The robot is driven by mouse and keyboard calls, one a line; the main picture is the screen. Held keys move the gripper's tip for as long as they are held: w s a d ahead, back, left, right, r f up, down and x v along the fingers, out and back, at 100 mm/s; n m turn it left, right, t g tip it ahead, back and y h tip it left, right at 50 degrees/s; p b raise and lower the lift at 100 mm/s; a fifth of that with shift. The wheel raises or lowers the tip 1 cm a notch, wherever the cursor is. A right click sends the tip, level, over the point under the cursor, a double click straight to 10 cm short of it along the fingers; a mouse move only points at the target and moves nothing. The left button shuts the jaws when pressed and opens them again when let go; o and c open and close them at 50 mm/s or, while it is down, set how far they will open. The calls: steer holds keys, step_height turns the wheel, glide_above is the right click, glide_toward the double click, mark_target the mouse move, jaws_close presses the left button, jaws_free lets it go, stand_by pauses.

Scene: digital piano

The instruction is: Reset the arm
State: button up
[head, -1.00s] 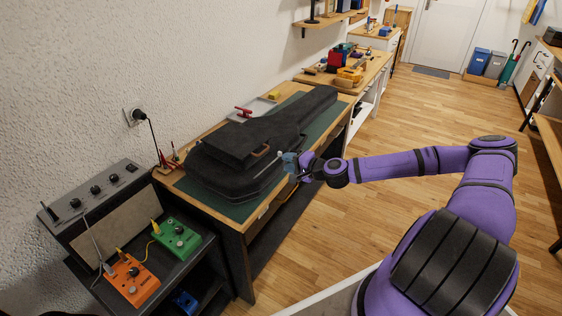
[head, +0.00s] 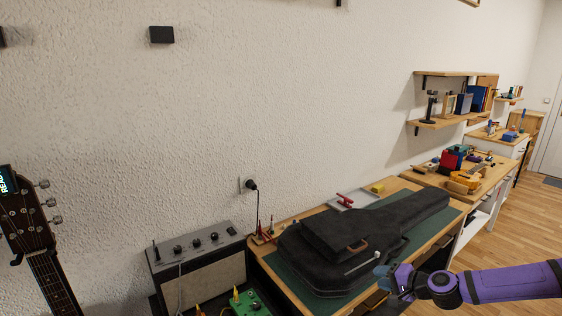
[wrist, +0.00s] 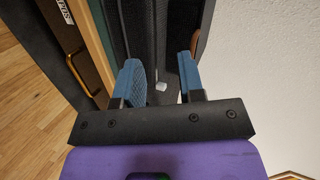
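My arm is purple and reaches in from the lower right of the head view. My gripper (head: 383,272), with blue fingers, is at the near right side of a black guitar case (head: 318,262) on the workbench. In the wrist view my gripper (wrist: 160,85) has its two blue fingers apart. A small pale piece (wrist: 161,86) shows beyond the gap, against the dark case. I see nothing held between the fingers. In the head view a thin pale rod (head: 363,260) shows by the case, near the fingertips.
The bench's green mat (head: 303,292) lies under the case. A grey amplifier (head: 200,270) stands left of the bench, with a green pedal (head: 247,303) in front. A guitar (head: 45,265) hangs at the far left. Wooden floor (head: 515,255) is open at right.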

steer(key=s+d+r+n+g+h, duration=0.1)
steer(key=s+r+n+g+h, duration=0.5)
steer(key=r, duration=0.7)
steer(key=s+d+r+n+g+h, duration=0.1)
steer(key=s+r+n+g+h, duration=0.15)
steer(key=s+r, duration=0.8)
steer(key=s+a+r+t, duration=0.2)
steer(key=s+r, duration=0.6)
steer(key=r, duration=0.1)
steer(key=s+a+r+t, duration=0.1)
steer(key=s+r, duration=0.7)
steer(key=r, duration=0.2)
steer(key=shift+s+a+r+t, duration=0.15)
steer(key=shift+a+r+t, duration=0.05)
steer(key=shift+a+t, duration=0.15)
